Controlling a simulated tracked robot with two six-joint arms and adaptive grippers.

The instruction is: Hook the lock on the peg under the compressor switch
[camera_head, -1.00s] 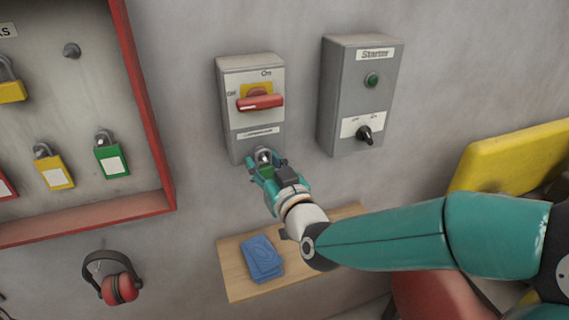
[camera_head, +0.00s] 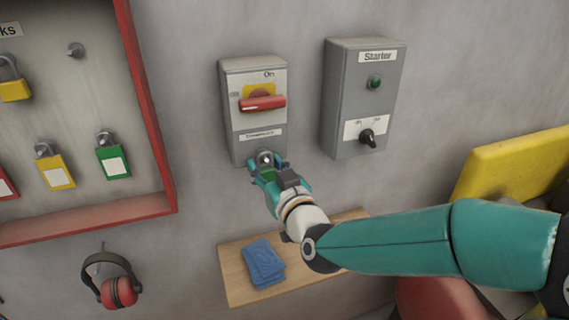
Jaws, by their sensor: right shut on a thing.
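The compressor switch (camera_head: 255,80) is a grey box on the wall with a red handle (camera_head: 263,104) on a yellow plate, the handle lying level. My right gripper (camera_head: 264,172) is just under the label at the bottom of this box. It is shut on a green lock (camera_head: 266,175), mostly hidden by the fingers. The lock's metal shackle (camera_head: 265,158) shows at the lower edge of the box. The peg is hidden behind shackle and fingers, so I cannot tell whether the shackle is around it. My left gripper is not in view.
The starter box (camera_head: 365,95) is on the wall to the right. The red-framed lock board (camera_head: 100,205) with yellow and green locks is at left. A wooden shelf (camera_head: 235,285) with blue cloths (camera_head: 264,262) is below; ear defenders (camera_head: 117,290) hang lower left.

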